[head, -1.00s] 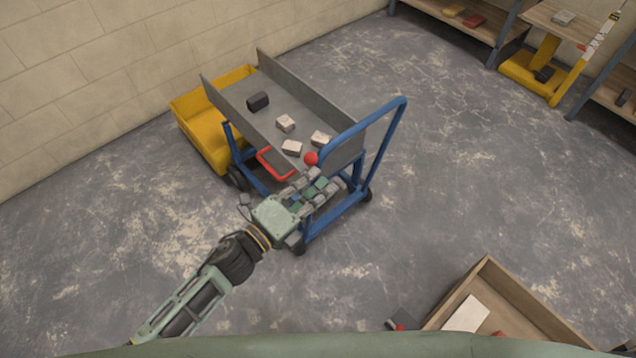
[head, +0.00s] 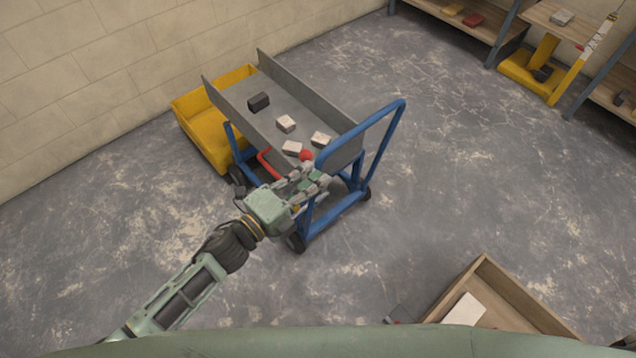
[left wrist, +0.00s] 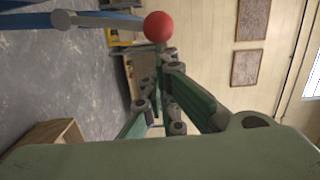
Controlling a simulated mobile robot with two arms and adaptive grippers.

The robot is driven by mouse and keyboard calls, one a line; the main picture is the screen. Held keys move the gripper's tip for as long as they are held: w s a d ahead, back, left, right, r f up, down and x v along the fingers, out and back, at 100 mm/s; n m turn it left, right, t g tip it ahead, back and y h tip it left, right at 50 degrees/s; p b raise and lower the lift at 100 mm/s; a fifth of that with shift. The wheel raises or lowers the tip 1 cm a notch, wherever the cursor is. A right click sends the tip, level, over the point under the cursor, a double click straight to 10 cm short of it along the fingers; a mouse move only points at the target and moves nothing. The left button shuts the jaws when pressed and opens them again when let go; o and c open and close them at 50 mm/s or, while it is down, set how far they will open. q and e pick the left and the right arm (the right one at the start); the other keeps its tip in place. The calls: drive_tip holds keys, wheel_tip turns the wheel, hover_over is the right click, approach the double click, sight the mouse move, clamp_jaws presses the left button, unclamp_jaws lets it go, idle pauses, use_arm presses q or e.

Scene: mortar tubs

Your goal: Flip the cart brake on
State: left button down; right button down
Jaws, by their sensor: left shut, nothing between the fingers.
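The blue-framed cart (head: 384,140) with a grey bed stands left of centre in the head view. A red ball knob (head: 306,155) shows at its near end. In the left wrist view the red knob (left wrist: 158,27) sits on the end of a grey lever (left wrist: 100,19). My left gripper (head: 322,178) is shut and empty, just below and beside the knob. In the left wrist view its fingers (left wrist: 160,75) converge under the knob; I cannot tell whether they touch it. The gripper hides part of the cart's lower frame. My right gripper is not in view.
Several pale blocks (head: 286,123) and a dark block (head: 259,102) lie on the cart bed. A yellow tub (head: 205,135) stands behind the cart by the wall. A wooden crate (head: 520,300) is at lower right. The floor right of the cart is clear.

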use_arm(q)
drive_tip(key=w+a+r+n+p, duration=0.1)
drive_tip(key=w+a+n+p, duration=0.1)
drive_tip(key=w+a+n, duration=0.5)
drive_tip(key=shift+w+a+r+n+g, duration=0.25)
drive_tip(key=shift+w+a+n+g, duration=0.25)
drive_tip(key=shift+w, duration=0.7)
drive_tip(key=shift+d, duration=0.1)
